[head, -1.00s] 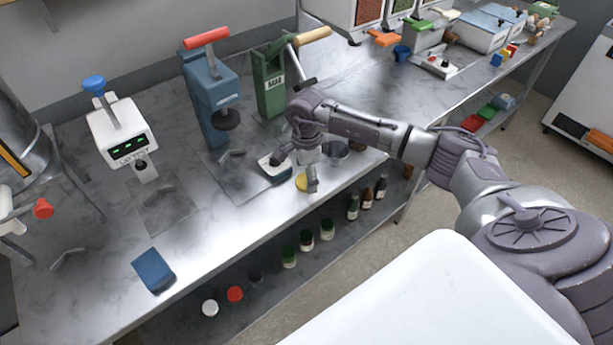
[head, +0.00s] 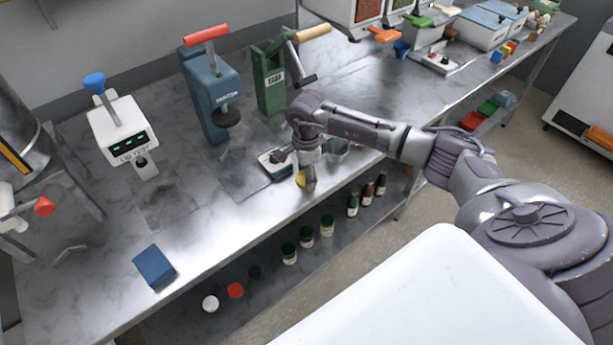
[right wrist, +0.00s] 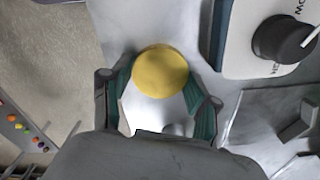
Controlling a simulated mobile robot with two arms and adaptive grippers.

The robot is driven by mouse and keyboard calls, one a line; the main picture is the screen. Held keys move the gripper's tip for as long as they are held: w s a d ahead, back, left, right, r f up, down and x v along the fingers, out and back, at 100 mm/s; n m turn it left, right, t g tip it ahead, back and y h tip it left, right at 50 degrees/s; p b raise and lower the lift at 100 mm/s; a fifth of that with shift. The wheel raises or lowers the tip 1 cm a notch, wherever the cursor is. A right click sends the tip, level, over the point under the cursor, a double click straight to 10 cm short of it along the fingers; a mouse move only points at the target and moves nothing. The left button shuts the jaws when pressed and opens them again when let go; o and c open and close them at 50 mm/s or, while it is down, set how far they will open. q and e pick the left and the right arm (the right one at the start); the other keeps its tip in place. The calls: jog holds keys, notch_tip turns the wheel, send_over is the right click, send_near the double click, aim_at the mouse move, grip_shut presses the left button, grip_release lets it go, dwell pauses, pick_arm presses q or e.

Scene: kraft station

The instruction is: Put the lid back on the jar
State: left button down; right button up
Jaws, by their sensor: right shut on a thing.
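My right gripper (head: 308,184) is low over the front edge of the steel bench, left of a grey cup-like vessel (head: 336,149). It is shut on a yellow round lid (right wrist: 160,72), which lies between the fingertips in the right wrist view. In the head view the lid (head: 300,180) is partly hidden by the gripper. I cannot tell whether anything is under the lid, or whether it touches the bench. The vessel is partly hidden by my right arm, and I cannot tell if it is the jar. My left gripper is not in view.
A small device with a black knob (head: 278,158) stands close behind the gripper. A blue press (head: 207,100) and a green crank machine (head: 270,90) stand further back. A blue block (head: 154,267) lies front left. Jars and bottles (head: 306,236) stand on the lower shelf.

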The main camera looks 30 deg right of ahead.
jog(key=shift+r+b, duration=0.35)
jog(key=shift+r, duration=0.2)
notch_tip(320, 180, up, 2)
jog(key=shift+w+r+b, duration=0.1)
jog(key=shift+r+b, duration=0.15)
jog(key=shift+b, duration=0.45)
jog(key=s+d+r+b, duration=0.2)
jog(key=s+r, duration=0.5)
jog(key=s, duration=0.4)
jog(key=shift+s+d+r+b, duration=0.25)
jog(key=shift+s+d+b, duration=0.1)
jog(key=shift+b, duration=0.4)
jog(key=shift+w, duration=0.1)
